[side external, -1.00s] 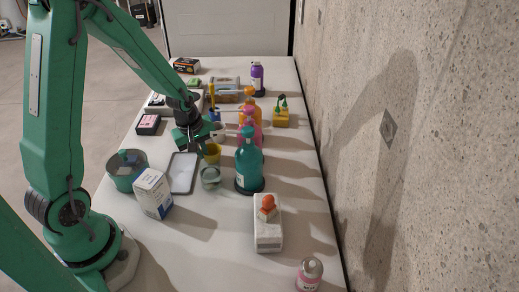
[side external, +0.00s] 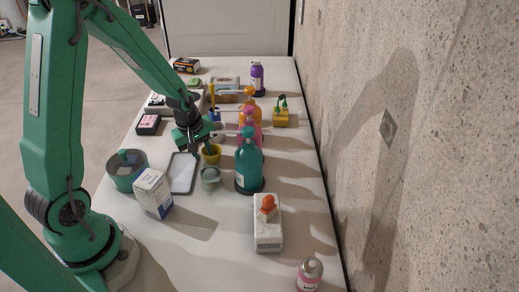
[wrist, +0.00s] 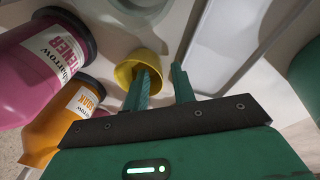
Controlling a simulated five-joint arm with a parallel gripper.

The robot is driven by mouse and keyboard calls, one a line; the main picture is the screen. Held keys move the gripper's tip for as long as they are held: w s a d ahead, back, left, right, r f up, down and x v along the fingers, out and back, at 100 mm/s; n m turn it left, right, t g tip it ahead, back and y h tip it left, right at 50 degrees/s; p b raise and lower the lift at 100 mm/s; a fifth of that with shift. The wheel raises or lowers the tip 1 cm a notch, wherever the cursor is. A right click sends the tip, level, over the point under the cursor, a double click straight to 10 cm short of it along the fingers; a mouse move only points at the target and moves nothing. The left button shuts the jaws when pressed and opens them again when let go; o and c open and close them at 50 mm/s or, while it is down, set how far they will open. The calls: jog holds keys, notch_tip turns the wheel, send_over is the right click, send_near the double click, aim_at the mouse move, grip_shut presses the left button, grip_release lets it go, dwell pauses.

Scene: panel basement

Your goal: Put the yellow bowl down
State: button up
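The small yellow bowl (side external: 214,158) stands on the white table, left of the row of bottles in the side view. It also shows in the wrist view (wrist: 126,75), where its opening faces me. My gripper (side external: 201,150) is low over the bowl. In the wrist view, the fingers (wrist: 163,84) are apart. One finger reaches inside the bowl and the other is outside its rim, with a gap between that finger and the wall. The bowl's underside is hidden, but it appears to rest on the table.
A pink bottle (wrist: 37,62) and an orange one (wrist: 72,122) stand close by. A teal bottle (side external: 248,170), a small grey-green jar (side external: 209,177) and a flat grey tray (side external: 183,174) are near the bowl. A white box (side external: 153,194) is closer in front.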

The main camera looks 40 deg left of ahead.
jog(key=v, duration=1.2)
jog(key=shift+d+r, duration=0.1)
dwell(0.6)
jog(key=s+d+r+m+t, duration=0.3)
jog(key=s+d+r+m, duration=0.6)
jog(key=m, duration=0.5)
jog(key=s+r, duration=0.2)
jog(key=s, duration=0.1)
jog(key=shift+d+h, duration=0.25)
jog(key=shift+h, duration=0.05)
jog(key=shift+o, duration=0.4)
